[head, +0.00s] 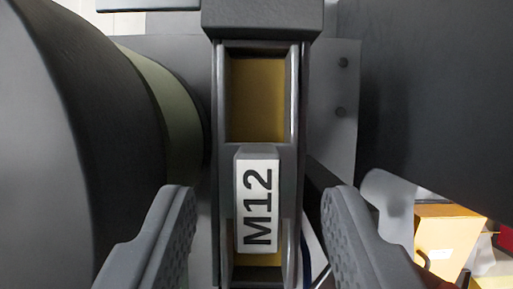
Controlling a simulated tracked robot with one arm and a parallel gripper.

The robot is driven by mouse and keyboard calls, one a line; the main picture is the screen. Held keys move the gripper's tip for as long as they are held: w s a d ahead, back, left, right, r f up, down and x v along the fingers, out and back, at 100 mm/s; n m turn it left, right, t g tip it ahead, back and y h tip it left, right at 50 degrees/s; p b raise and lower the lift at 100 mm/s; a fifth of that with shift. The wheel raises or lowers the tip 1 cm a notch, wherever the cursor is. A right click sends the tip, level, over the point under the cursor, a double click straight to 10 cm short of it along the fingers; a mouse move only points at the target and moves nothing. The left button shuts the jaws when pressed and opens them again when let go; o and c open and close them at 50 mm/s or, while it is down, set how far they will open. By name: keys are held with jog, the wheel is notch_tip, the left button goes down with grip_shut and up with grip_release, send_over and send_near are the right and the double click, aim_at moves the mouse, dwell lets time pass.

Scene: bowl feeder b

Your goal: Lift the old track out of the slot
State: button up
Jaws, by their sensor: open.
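The old track (288,170) is a long dark grey channel running top to bottom in the middle of the head view. It carries a white label reading M12 (257,205) on a raised grey block, with yellowish floor showing in the openings above and below it. My gripper (258,222) is open, with one finger to the left of the track and one to the right. Both fingers appear apart from it. The slot itself cannot be told clearly from the track. The track's lower end is cut off by the frame.
A large dark rounded body (60,140) with an olive band fills the left. A dark block (262,18) sits across the track's top end. A grey plate (342,75) with bolt holes and a big dark shape (440,90) stand right. A yellow box (445,235) is at lower right.

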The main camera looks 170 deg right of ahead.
aim_at(258, 210)
jog(key=shift+x, duration=1.55)
jog(key=shift+s, duration=0.1)
jog(key=shift+c, duration=0.3)
jog(key=c, duration=0.7)
jog(key=shift+r, duration=0.2)
